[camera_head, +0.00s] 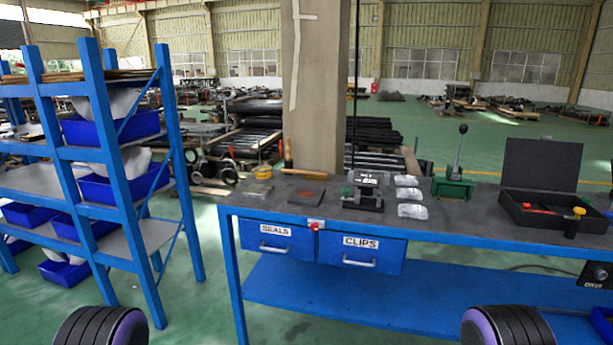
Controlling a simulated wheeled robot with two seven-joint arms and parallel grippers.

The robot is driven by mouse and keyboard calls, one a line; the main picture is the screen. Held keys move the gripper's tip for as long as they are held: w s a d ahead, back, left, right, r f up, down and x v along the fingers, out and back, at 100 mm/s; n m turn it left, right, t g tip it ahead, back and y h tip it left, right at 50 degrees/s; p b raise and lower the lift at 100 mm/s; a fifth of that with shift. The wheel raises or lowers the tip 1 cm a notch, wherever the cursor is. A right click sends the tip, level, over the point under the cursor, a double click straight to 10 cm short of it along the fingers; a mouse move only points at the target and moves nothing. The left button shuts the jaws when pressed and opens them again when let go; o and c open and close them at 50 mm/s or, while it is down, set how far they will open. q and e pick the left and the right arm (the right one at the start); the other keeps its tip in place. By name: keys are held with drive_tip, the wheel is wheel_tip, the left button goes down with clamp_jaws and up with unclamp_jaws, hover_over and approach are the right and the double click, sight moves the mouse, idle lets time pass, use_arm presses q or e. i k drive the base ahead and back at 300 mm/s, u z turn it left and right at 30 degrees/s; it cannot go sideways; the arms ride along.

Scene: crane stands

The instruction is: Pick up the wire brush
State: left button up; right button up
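On the back left of the workbench (460,218) lies a slim tool with an orange-brown handle (303,174). An upright wooden-handled tool (287,155) stands just behind it. Either could be the wire brush; bristles are too small to make out, so I cannot tell which. Neither of my grippers is in view. Only dark, ribbed parts of my arms show at the bottom left and bottom right, well short of the bench top.
The bench holds a black clamp fixture (362,196), clear packets (410,194), a green lever press (453,184) and an open black case (540,195). Drawers marked SEALS (277,239) and CLIPS (361,252) hang below. A blue shelf rack (103,165) stands left, with floor between.

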sight(308, 175)
drive_tip(key=z, duration=1.7)
drive_tip(key=i, duration=0.85)
drive_tip(key=u, duration=0.8)
